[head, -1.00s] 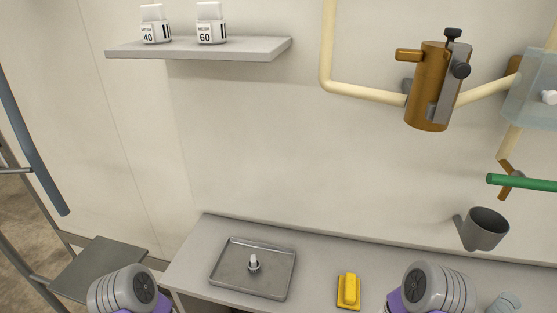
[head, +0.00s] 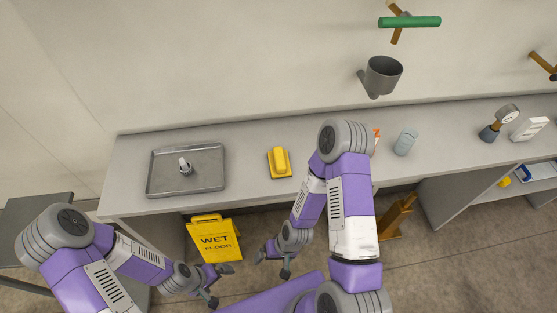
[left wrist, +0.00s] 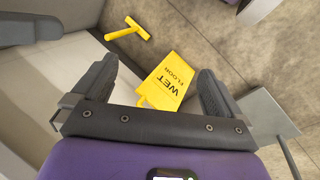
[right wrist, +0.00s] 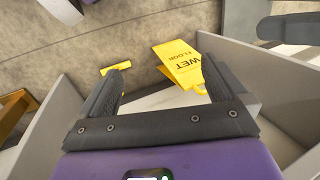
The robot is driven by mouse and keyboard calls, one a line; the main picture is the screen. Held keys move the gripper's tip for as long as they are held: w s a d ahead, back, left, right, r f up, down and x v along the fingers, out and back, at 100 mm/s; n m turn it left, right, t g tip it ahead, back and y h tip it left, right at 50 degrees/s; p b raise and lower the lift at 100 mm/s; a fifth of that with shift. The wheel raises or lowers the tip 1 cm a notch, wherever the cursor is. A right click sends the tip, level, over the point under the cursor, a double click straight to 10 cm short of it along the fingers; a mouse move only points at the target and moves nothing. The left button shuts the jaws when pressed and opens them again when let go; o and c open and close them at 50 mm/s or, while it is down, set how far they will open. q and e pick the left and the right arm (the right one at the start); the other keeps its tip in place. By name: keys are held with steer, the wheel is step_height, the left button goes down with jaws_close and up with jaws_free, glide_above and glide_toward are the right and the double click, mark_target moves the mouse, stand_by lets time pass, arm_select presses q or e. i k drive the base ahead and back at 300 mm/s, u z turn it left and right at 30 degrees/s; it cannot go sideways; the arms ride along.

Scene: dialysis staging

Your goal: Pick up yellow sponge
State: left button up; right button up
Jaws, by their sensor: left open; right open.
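The yellow sponge (head: 279,161) lies on the grey counter (head: 250,140), right of the metal tray, in the head view. My left gripper (head: 220,284) is open and empty, low in front of the counter. My right gripper (head: 272,262) is also open and empty, below and in front of the counter edge. Both are apart from the sponge. The left wrist view shows the open left fingers (left wrist: 155,90), and the right wrist view shows the open right fingers (right wrist: 160,90). The sponge is not seen in either wrist view.
A metal tray (head: 206,179) holds a small white-topped item (head: 184,167). A yellow wet floor sign (head: 214,240) stands under the counter front. A grey cup (head: 382,75) is on the wall above. A bluish cup (head: 405,142) and gauge (head: 505,118) stand further right.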

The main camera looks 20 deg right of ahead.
mark_target(278, 159)
steer(key=z, duration=1.1)
steer(key=k, duration=0.2)
steer(key=u, duration=0.3)
